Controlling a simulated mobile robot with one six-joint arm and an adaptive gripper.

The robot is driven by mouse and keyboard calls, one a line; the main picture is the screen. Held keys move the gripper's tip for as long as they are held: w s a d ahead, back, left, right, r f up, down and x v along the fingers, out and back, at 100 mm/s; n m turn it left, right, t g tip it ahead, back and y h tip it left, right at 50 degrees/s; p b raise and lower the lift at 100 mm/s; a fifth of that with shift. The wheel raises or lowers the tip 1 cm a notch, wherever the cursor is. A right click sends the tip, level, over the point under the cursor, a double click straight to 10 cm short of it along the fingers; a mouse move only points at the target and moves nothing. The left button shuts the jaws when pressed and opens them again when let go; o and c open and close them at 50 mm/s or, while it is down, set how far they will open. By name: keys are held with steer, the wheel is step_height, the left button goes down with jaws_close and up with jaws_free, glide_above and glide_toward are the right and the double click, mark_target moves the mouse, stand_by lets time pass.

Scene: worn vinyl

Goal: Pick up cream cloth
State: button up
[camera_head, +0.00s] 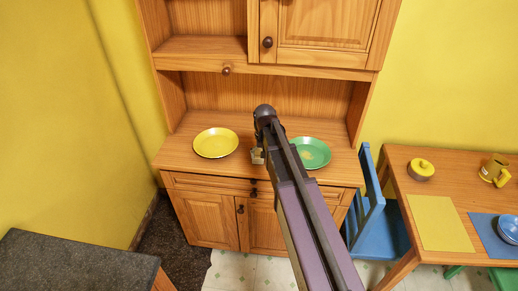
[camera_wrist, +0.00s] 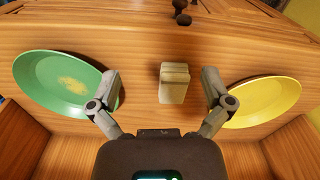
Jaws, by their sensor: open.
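The cream cloth (camera_wrist: 174,83) looks like a small, folded, block-like bundle on the wooden cabinet's counter. In the wrist view it lies between the two spread fingers of my gripper (camera_wrist: 161,82), a little nearer the right finger, with gaps on both sides. In the head view only part of the cloth (camera_head: 257,156) shows beside my arm, between the two plates. My gripper is open and empty above the counter. In the head view my arm hides most of it.
A yellow plate (camera_head: 215,142) and a green plate (camera_head: 311,152) flank the cloth closely; the fingers overlap their edges in the wrist view. The cabinet's upper shelf (camera_head: 205,49) overhangs the counter (camera_head: 185,161). A blue chair (camera_head: 371,215) and a laid table (camera_head: 410,190) stand right.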

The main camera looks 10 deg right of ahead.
step_height(320, 180, up, 5)
steer(key=m+p, duration=0.1)
steer(key=p, duration=0.3)
glide_above(259, 152)
steer(key=shift+w+a+f, duration=0.1)
steer(key=shift+w+a, duration=0.05)
steer(key=shift+w, duration=0.1)
steer(key=shift+b, duration=0.3)
step_height(259, 152, down, 9)
steer(key=b, duration=0.8)
steer(key=shift+b, duration=0.35)
steer(key=shift+s+f+b, duration=0.1)
steer(key=shift+f+b, duration=2.3)
steer(key=shift+b, duration=0.1)
steer(key=c, duration=0.9)
